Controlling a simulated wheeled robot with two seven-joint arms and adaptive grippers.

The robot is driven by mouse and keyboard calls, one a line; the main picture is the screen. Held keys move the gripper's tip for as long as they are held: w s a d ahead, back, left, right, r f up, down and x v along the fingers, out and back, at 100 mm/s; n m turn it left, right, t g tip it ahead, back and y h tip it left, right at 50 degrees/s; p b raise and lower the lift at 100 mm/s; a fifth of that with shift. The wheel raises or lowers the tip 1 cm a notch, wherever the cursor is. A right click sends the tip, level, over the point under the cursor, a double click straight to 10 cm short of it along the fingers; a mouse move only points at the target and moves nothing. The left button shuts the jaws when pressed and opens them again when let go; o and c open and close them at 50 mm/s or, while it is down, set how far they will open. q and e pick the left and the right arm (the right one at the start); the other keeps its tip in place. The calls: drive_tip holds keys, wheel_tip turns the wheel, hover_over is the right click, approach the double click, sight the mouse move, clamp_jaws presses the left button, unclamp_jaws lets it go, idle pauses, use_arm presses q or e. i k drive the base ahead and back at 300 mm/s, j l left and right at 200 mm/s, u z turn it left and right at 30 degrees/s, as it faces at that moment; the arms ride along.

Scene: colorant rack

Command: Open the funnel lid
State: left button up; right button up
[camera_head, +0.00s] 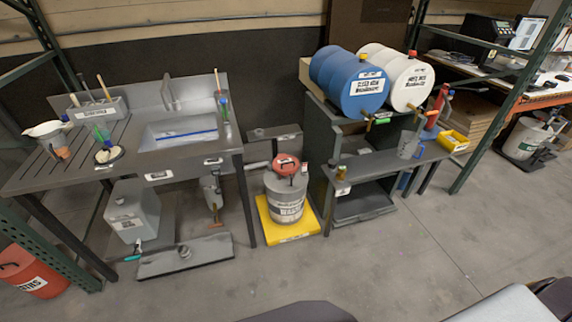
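A grey labelled can (286,205) stands upright on a yellow spill tray (271,232) on the floor, near the middle of the view. On top of it is a small round red piece (286,162) with a dark handle or knob, which looks like the funnel lid. It seems to lie over the top of the can, but it is too small to tell whether it is fully shut. Neither of my grippers is in view.
A sink bench (120,150) stands left of the can. A dark rack with a blue drum (350,82) and a white drum (403,78) stands right of it. A grey plate (184,257) lies front left. The floor before the tray is clear.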

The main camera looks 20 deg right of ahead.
sight(286, 160)
drive_tip(key=i+l, duration=0.15)
drive_tip(key=l, duration=0.25)
drive_tip(key=i+l, duration=0.15)
drive_tip(key=l, duration=0.25)
drive_tip(key=i+l, duration=0.15)
drive_tip(key=l, duration=0.25)
drive_tip(key=i+l, duration=0.15)
drive_tip(key=l, duration=0.2)
